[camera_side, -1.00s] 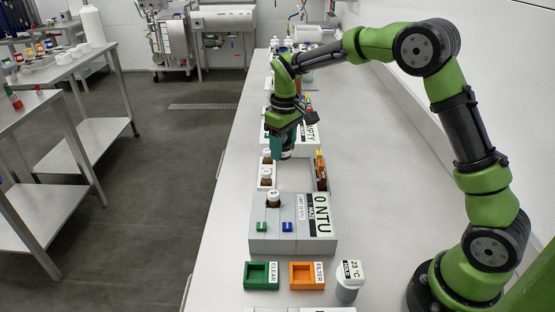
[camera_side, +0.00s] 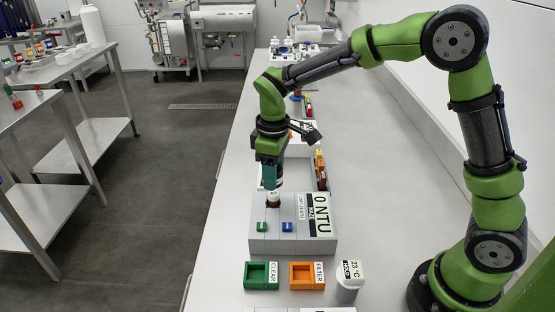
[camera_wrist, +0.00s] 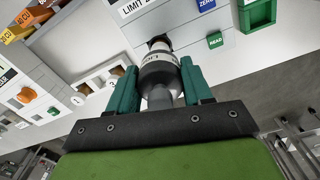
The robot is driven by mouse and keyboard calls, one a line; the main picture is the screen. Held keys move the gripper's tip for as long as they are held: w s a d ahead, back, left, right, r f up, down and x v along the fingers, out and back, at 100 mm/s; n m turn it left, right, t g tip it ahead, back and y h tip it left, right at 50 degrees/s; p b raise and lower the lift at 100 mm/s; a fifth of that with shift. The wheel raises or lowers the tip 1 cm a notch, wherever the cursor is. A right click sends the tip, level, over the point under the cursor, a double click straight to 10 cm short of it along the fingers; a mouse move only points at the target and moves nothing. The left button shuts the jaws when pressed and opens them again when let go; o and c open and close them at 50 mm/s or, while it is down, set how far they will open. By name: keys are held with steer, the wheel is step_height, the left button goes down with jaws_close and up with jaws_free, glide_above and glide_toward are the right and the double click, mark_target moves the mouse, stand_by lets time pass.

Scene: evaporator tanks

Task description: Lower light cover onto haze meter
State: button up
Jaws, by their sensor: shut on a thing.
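The haze meter (camera_side: 290,240) is a grey box with a 0 NTU display, a green and a blue button. A brown vial with a white cap (camera_side: 273,196) stands in its well. My gripper (camera_side: 272,180) is shut on the light cover, a grey cylinder with a pale lettered band. In the wrist view the cover (camera_wrist: 158,72) sits between the teal fingertips (camera_wrist: 160,82), pointing at the dark well of the meter (camera_wrist: 190,40). In the side view it is over the vial; whether they touch I cannot tell.
A white rack (camera_side: 295,177) stands behind the meter. In front are a green CLEAR tray (camera_side: 261,276), an orange FILTER tray (camera_side: 307,275) and a white-labelled grey pot (camera_side: 348,285). The bench right of the meter is clear.

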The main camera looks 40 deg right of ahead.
mark_target(274, 193)
steer(key=shift+f, duration=3.1)
steer(key=o, duration=1.1)
step_height(274, 193, up, 17)
steer(key=shift+f, duration=0.1)
